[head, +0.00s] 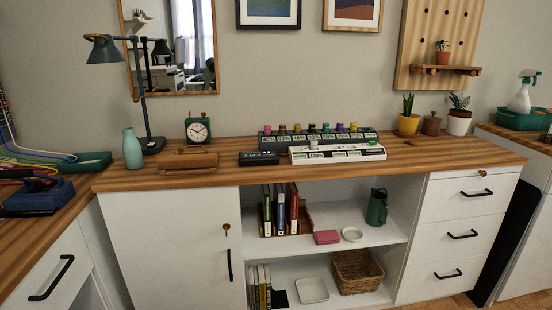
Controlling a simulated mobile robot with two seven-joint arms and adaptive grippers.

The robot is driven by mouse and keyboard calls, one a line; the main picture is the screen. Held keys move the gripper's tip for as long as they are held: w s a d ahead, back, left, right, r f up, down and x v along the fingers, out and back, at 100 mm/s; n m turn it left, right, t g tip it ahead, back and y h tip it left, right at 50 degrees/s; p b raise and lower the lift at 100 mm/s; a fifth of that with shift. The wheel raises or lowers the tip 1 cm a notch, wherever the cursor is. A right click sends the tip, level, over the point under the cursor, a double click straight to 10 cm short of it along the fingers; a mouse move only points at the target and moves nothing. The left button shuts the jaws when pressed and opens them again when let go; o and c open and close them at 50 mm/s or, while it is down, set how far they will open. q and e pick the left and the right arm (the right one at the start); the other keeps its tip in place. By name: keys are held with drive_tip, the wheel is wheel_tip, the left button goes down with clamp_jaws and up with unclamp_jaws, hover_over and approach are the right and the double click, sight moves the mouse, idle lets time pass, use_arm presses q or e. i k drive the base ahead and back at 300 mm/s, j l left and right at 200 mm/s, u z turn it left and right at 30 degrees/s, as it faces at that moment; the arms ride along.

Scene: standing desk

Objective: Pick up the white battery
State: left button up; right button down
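A dark rack (360,136) stands on the wooden desktop at the back and carries several small upright pieces with coloured tops. A white rack (340,158) with a row of slots lies in front of it. One small pale upright piece (313,145) stands at the left part of the white rack; it may be the white battery, but it is too small to tell. A black case with a slotted or display top (259,159) lies left of the white rack. Neither of my grippers is in view.
A teal vase (132,149), a desk lamp (152,144) and a clock (198,129) stand on the left. Wooden holders (188,162) lie near them. Potted plants (408,123) stand at the back right. The desktop's front right is clear. Open shelves hold books and a basket (357,271).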

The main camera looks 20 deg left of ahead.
sight(313, 143)
drive_tip(key=i+l+u, duration=0.2)
drive_tip(key=l+u, duration=0.2)
drive_tip(key=i+l+u, duration=0.2)
drive_tip(key=l+u, duration=0.2)
drive_tip(key=i+l+u, duration=0.1)
drive_tip(key=l, duration=0.25)
drive_tip(key=i+l, duration=0.1)
drive_tip(key=l, duration=0.25)
drive_tip(key=l+u, duration=0.15)
drive_tip(key=l, duration=0.2)
drive_tip(key=i, duration=0.05)
